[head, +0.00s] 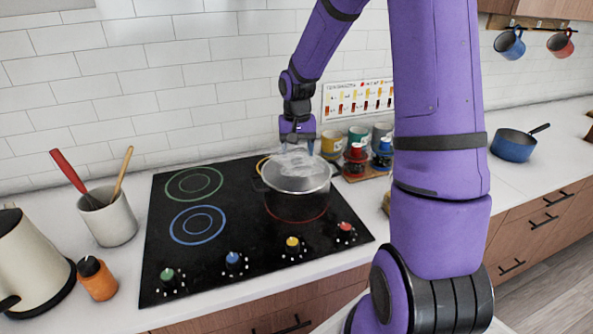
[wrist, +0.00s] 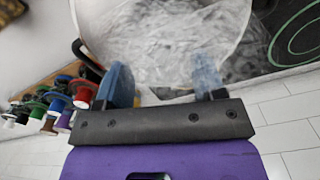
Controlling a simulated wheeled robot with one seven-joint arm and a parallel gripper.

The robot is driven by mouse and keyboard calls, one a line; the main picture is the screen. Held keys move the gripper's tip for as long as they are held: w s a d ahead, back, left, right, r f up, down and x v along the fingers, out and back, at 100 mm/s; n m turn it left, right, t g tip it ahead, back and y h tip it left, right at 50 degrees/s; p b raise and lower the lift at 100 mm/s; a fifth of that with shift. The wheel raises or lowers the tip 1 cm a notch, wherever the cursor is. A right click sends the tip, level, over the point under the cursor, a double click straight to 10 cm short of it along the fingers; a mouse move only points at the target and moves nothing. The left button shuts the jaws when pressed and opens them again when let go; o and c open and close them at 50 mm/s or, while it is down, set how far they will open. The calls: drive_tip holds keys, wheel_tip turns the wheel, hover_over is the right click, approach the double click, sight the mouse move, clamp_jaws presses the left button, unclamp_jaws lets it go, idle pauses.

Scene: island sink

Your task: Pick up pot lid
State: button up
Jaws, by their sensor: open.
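A pot (head: 297,205) stands on the right side of the black cooktop, with a clear, pale pot lid (head: 313,182) on top. My gripper (head: 297,148) is above the lid, toward its back edge, pointing down. In the wrist view the lid (wrist: 165,40) fills the top middle as a large translucent disc. My gripper (wrist: 163,82) shows its two blue fingers spread apart with nothing clearly between them. The lid's knob cannot be made out, and I cannot tell whether the fingers touch the lid.
The cooktop (head: 160,232) is clear on its left. Several mugs and small jars (head: 356,155) stand close behind and right of the pot. A utensil crock (head: 110,218), an orange bottle (head: 97,279) and a kettle (head: 30,262) stand left. A blue saucepan (head: 513,146) sits far right.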

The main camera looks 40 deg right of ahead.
sight(297, 158)
drive_tip(key=shift+s+a+f, duration=0.1)
drive_tip(key=shift+f, duration=1.55)
drive_tip(key=c, duration=1.1)
drive_tip(key=shift+r, duration=0.1)
drive_tip(key=shift+c, duration=0.2)
